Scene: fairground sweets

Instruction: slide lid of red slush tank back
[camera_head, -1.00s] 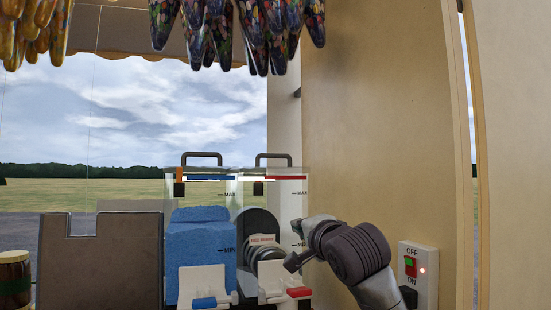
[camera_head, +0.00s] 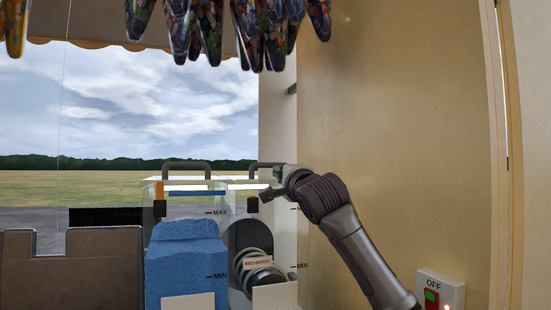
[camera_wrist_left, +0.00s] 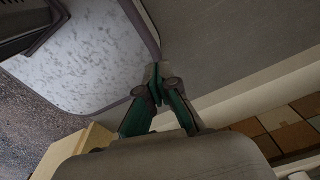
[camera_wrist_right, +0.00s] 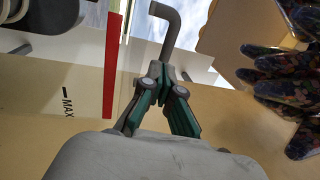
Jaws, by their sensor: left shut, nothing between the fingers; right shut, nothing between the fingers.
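The red slush tank (camera_head: 291,240) is the clear right-hand one in the head view, with a coil and a dark disc inside. Its lid (camera_head: 240,179) lies across the top, with a dark handle (camera_head: 262,165) partly hidden behind my right gripper (camera_head: 274,182). In the right wrist view my right gripper (camera_wrist_right: 162,75) is shut and empty, its tips just short of the bent grey handle (camera_wrist_right: 170,25); I cannot tell whether they touch. The tank's red strip (camera_wrist_right: 112,65) is to the left. My left gripper (camera_wrist_left: 155,77) is shut and empty, only in the left wrist view.
The tank with blue slush (camera_head: 187,262) stands directly to the left, with its own handle (camera_head: 187,165). Colourful wrapped bundles (camera_head: 250,30) hang above. A tan wall (camera_head: 400,130) and a switch box (camera_head: 452,288) are at right. A brown panel (camera_head: 85,265) stands at left.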

